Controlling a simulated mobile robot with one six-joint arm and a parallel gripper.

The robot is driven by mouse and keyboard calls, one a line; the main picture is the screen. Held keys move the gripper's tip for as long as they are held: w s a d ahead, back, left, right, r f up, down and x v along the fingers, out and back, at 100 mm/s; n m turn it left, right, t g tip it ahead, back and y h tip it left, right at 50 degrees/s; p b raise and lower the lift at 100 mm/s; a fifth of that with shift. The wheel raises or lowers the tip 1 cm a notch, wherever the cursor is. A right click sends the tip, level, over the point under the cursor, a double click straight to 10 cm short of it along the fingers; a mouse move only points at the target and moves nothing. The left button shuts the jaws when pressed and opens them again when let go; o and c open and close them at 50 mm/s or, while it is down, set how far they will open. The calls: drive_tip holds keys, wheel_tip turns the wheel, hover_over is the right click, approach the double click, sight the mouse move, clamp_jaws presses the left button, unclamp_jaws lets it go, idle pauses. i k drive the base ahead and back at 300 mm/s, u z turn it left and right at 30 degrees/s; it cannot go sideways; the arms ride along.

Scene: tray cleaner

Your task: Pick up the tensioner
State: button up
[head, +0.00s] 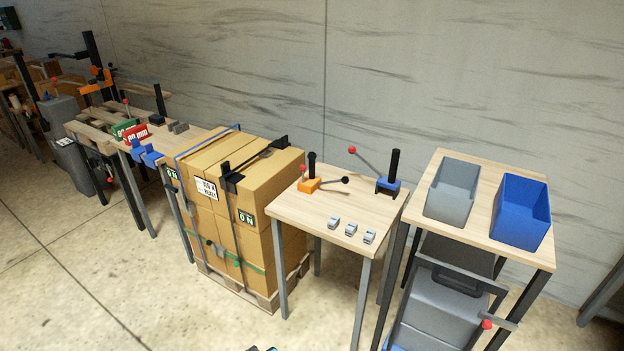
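Two hand tools stand on the small wooden table in the middle right of the head view. One is an orange tool (309,185) with a black upright grip, a red knob and a black-knobbed lever pointing right. The other is a blue tool (388,186) with a tall black grip and a long lever ending in a red ball to the upper left. I cannot tell which one is the tensioner. Both stand apart, with nothing touching them. My gripper cannot be made out; only a small dark and blue bit shows at the bottom edge.
Several small metal clips lie at the front of the wooden table (290,209). Strapped cartons (257,205) on a pallet stand close on its left. Right is a table with a grey bin (452,189) and a blue bin (522,211). The floor (130,290) in front is clear.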

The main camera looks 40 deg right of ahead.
sight(309, 186)
drive_tip(key=i, duration=0.9)
drive_tip(key=u, duration=0.05)
